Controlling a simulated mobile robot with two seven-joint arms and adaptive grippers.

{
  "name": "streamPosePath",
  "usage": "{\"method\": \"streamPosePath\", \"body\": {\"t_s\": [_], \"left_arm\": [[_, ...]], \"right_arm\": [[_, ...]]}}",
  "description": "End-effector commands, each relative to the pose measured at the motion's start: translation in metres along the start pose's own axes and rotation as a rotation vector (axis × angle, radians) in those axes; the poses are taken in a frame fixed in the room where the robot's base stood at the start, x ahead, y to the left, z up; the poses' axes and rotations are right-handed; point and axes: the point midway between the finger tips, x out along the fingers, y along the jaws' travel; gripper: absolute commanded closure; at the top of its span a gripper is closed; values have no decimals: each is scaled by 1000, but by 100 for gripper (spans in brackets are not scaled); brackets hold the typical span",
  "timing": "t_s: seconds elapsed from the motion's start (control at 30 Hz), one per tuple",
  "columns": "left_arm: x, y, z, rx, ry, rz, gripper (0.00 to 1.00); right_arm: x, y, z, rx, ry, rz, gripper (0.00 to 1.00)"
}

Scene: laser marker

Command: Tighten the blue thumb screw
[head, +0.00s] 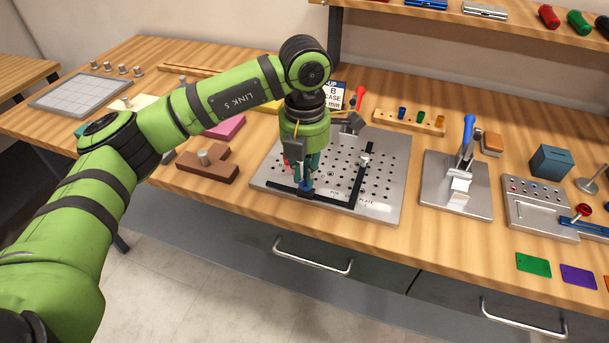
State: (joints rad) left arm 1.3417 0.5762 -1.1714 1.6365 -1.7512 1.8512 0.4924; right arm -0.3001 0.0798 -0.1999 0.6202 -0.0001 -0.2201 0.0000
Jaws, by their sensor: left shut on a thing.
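My left gripper (306,182) points down over the front left part of the grey perforated fixture plate (385,205). Its fingers are shut on a small blue thumb screw (305,191) at the black bar along the plate's front edge. The fingers hide most of the screw, so I cannot tell how far in it sits. A second black bar (358,180) runs front to back on the plate, with a small metal knob (366,152) on it. My right gripper is not in view.
A brown wooden block (208,167) lies left of the plate. A metal stand with a blue lever (466,135) stands to the right. A wooden rack (408,118) with coloured pegs is behind. Green (533,265) and purple (578,276) cards lie at the front right.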

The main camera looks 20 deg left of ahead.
Motion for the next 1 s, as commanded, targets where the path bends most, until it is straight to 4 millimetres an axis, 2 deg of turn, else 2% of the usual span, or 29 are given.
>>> {"method": "streamPosePath", "body": {"t_s": [0.23,0.7,0.73,0.77,1.0], "left_arm": [[0,0,0,61,-1,0,100],[-1,0,0,71,-1,1,100],[-1,0,0,71,-1,1,74],[-1,0,0,71,-1,1,62],[0,0,0,70,-1,0,61]], "right_arm": [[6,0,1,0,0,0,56],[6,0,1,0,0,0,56],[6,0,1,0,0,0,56],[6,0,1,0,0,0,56],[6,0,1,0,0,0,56]]}}
